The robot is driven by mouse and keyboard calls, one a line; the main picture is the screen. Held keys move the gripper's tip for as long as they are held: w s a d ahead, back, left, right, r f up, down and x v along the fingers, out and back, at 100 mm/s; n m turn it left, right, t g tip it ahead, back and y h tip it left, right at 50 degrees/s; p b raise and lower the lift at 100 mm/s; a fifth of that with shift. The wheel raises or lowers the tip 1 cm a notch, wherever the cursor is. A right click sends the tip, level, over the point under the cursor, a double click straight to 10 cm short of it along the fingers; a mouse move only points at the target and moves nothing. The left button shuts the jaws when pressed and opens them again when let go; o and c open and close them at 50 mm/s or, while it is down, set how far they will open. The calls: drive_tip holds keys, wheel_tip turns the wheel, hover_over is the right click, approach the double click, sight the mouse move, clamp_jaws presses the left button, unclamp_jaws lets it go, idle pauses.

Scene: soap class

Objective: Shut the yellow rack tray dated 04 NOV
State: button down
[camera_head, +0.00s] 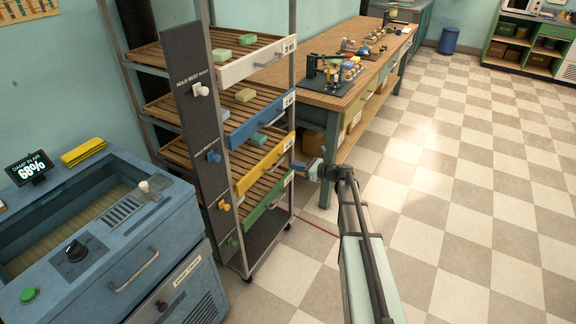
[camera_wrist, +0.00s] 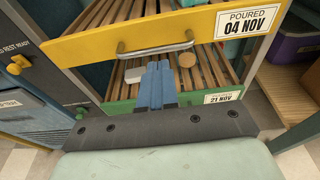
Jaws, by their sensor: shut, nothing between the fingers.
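The yellow rack tray (camera_head: 263,167) is in the rack between a blue-fronted tray above and a green-fronted tray below. In the wrist view its yellow front (camera_wrist: 100,44) carries a label (camera_wrist: 247,22) reading POURED 04 NOV and a metal bar handle (camera_wrist: 155,49). How far the tray stands out is hard to tell. My gripper (camera_wrist: 158,66) is shut and empty, with its blue fingers just below the handle in the picture; contact cannot be told. In the head view my gripper (camera_head: 308,169) is right of the tray front.
The green tray (camera_wrist: 150,103), dated 21 NOV, holds soap pieces. A dark panel (camera_head: 190,75) with coloured knobs, one yellow (camera_head: 224,205), stands at the rack's left. A blue cabinet (camera_head: 150,250) is left of it, a wooden bench (camera_head: 300,78) behind. Checkered floor is clear to the right.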

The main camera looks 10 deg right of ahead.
drive_tip(key=v, duration=0.8)
drive_tip(key=s+f+n+g+h, duration=0.7)
drive_tip(key=s+f+n+g, duration=0.2)
drive_tip(key=s+f+n, duration=1.25)
drive_tip(key=s+a+f+n+g+h, duration=0.1)
drive_tip(key=s+a+f+g, duration=0.2)
drive_tip(key=s, duration=0.9)
drive_tip(key=s+a+f+n+g+h, duration=0.1)
drive_tip(key=s+a+f+n+g, duration=0.1)
drive_tip(key=s+a+f, duration=0.3)
drive_tip(key=s+a+f+n+g+h, duration=0.2)
drive_tip(key=s+a, duration=0.6)
drive_tip(key=s, duration=1.1)
wheel_tip(320, 180, down, 2)
drive_tip(key=shift+s+a+f+g, duration=0.15)
drive_tip(key=shift+s+g, duration=0.05)
drive_tip(key=shift+g, duration=0.6)
